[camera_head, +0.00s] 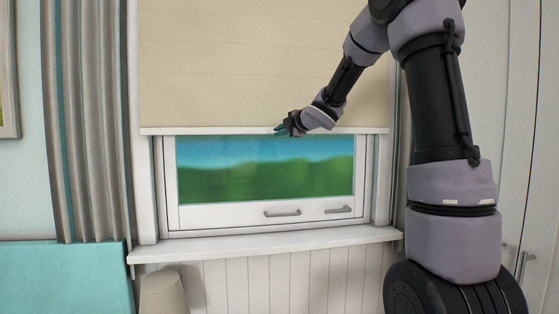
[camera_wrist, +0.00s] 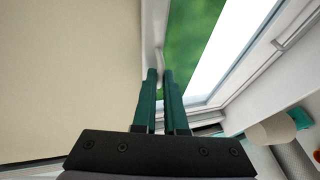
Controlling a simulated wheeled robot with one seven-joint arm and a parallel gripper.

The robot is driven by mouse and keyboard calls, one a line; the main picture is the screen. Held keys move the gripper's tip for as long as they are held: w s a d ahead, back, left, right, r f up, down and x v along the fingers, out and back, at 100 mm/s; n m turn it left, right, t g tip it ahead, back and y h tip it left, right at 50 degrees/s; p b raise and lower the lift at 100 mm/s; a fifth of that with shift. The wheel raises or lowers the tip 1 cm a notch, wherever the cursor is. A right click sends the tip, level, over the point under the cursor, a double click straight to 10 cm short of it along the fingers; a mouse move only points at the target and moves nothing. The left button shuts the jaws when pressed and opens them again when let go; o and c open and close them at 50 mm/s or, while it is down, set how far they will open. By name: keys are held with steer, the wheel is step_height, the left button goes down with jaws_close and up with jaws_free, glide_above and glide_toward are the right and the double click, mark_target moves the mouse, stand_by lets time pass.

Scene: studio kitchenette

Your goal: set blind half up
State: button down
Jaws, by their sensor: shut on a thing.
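The cream blind (camera_head: 225,65) hangs over the upper part of the window, with its white bottom bar (camera_head: 200,131) level across the frame. Below the bar the window pane (camera_head: 262,180) shows green hills and blue sky. My gripper (camera_head: 281,130) is at the bottom bar, right of its middle. In the wrist view my gripper's two green fingers (camera_wrist: 160,75) are close together and shut on the bar's edge (camera_wrist: 153,35). The blind's fabric (camera_wrist: 70,75) fills the left of that view. The exact contact at the fingertips is small and hard to see.
A window sill (camera_head: 265,243) juts out below the window. Two grey handles (camera_head: 283,213) sit on the lower window frame. A grey curtain (camera_head: 88,130) hangs at the left. A beige lampshade-like object (camera_head: 163,293) stands below the sill. Tall cabinet doors (camera_head: 520,130) are at the right.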

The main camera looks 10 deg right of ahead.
mark_target(272, 113)
step_height(272, 113, up, 8)
steer(key=shift+f, duration=0.1)
stand_by(0.4)
steer(key=c, duration=1)
jaws_free()
steer(key=shift+o, duration=0.2)
steer(key=v, duration=1)
steer(key=shift+s, duration=0.35)
steer(key=shift+d, duration=0.15)
